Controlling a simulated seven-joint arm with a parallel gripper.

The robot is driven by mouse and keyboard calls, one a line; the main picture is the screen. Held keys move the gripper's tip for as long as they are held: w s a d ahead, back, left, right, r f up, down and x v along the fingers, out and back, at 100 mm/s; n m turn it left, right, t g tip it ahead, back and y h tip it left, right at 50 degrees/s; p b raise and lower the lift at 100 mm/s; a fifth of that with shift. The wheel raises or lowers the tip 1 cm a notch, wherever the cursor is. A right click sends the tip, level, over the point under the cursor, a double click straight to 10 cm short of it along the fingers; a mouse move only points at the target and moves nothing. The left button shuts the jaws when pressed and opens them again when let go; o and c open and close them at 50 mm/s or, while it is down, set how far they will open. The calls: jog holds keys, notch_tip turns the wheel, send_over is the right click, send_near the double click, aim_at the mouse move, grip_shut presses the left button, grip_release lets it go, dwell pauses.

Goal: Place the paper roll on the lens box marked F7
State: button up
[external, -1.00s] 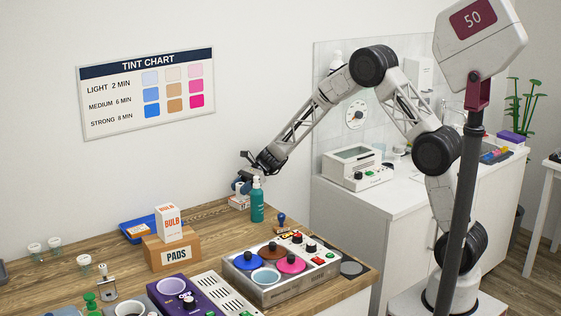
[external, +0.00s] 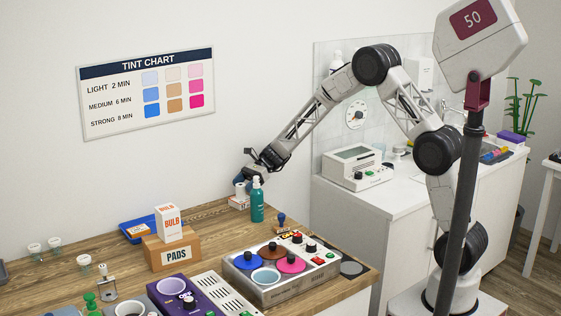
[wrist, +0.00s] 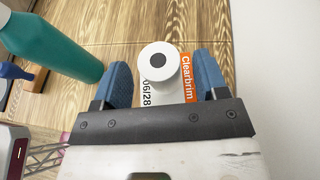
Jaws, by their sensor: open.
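The white paper roll (wrist: 160,62) stands upright with its dark core facing up in the wrist view. It rests on a white and orange box (wrist: 187,82) lettered "Clearbrim" and "06/28". In the external view the roll (external: 240,188) is small, on top of that box (external: 238,202) at the back of the counter. I cannot read an F7 mark on it. My gripper (wrist: 161,72) is open, its blue fingers on either side of the roll with gaps showing. In the external view my gripper (external: 243,179) is just above the box, partly over the roll.
A teal bottle (external: 257,201) stands close beside the box; it also shows in the wrist view (wrist: 55,48). A blue-handled stamp (external: 281,220) and a panel with coloured lids (external: 300,287) are nearer. A PADS box (external: 170,252) carries a BULB box (external: 168,222) to the left.

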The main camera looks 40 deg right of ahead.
jog(key=v, duration=1)
dwell(0.5)
jog(key=s+d+r+n+h, duration=0.2)
jog(key=s+d+r, duration=0.2)
jog(key=s, duration=0.3)
jog(key=s+d+r+n+h, duration=0.2)
jog(key=s+d+r+n, duration=0.15)
jog(key=s, duration=0.35)
jog(key=s+d+r+n+h, duration=0.2)
jog(key=s+d+r, duration=0.1)
jog(key=s+r, duration=0.3)
jog(key=s+d+n+t+h, duration=0.1)
jog(key=s+d, duration=0.4)
jog(key=s, duration=0.5)
jog(key=s+d+n+t+h, duration=0.2)
jog(key=s+d+n+h, duration=0.2)
jog(key=s, duration=0.6)
jog(key=s+d+n+t+h, duration=0.1)
jog(key=s+d+n+h, duration=0.1)
jog(key=s+d, duration=0.4)
jog(key=s+n, duration=0.1)
jog(key=s, duration=0.3)
jog(key=shift+t, duration=0.3)
